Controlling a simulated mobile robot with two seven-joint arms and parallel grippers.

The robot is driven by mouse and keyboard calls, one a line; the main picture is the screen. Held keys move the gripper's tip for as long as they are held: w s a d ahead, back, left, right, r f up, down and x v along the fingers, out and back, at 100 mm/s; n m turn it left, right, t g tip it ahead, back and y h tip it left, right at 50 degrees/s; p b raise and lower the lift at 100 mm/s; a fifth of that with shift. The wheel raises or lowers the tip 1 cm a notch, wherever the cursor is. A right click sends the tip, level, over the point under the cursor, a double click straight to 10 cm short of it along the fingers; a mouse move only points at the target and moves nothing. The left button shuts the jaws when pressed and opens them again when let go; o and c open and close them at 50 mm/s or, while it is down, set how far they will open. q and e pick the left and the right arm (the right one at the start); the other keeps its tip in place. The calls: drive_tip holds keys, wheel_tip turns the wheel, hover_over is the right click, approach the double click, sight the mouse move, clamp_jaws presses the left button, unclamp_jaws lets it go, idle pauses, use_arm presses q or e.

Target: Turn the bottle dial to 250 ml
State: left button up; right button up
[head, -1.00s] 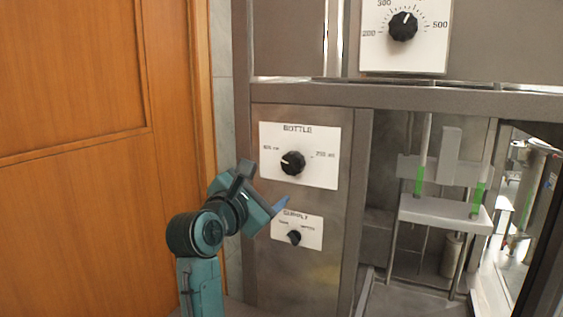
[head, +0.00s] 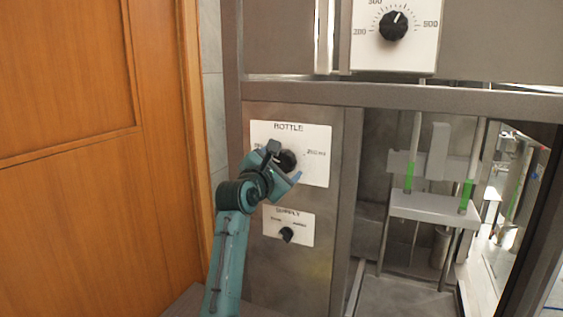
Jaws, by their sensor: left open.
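The bottle dial (head: 288,160) is a black knob on a white plate (head: 318,141) marked BOTTLE, with a marking on each side; the right one appears to read 250 ml. My left gripper (head: 287,166) is open and is right at the dial, with a finger at its upper left and another at its lower right. I cannot tell whether the fingers touch the knob. The gripper hides the left marking and part of the dial, so the pointer's direction is not clear. My right gripper is not in view.
The SUPPLY knob (head: 286,234) sits on a smaller plate just below. A larger numbered dial (head: 393,26) is above right. An orange wooden door (head: 80,200) stands at left. An open bay with a grey shelf (head: 434,208) is at right.

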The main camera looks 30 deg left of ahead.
use_arm(q)
drive_tip(key=shift+w, duration=0.2)
drive_tip(key=c, duration=1)
